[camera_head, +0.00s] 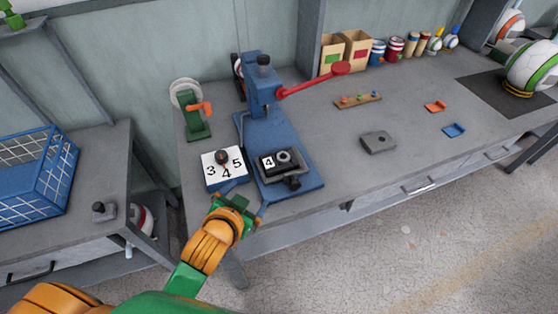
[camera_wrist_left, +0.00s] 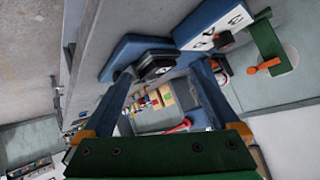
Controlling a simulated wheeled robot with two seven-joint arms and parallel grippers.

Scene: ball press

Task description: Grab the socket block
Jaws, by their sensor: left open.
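A black block (camera_head: 281,163) with a white "4" label and a round grey socket sits on the blue base plate (camera_head: 305,184) of the press; I take it as the socket block. My left gripper (camera_head: 243,197) is open and empty, in front of the press at the table's near edge, short of the block. In the left wrist view the black block (camera_wrist_left: 155,66) shows near the tips, between the two spread blue fingers (camera_wrist_left: 165,74). A flat grey block (camera_head: 378,142) with a small hollow lies farther right. My right gripper is not in view.
A white panel (camera_head: 222,166) marked 3, 4, 5 with a dark knob stands left of the block. The blue press (camera_head: 262,85) with its red lever (camera_head: 315,78) rises behind. A green stand (camera_head: 195,118) is at left.

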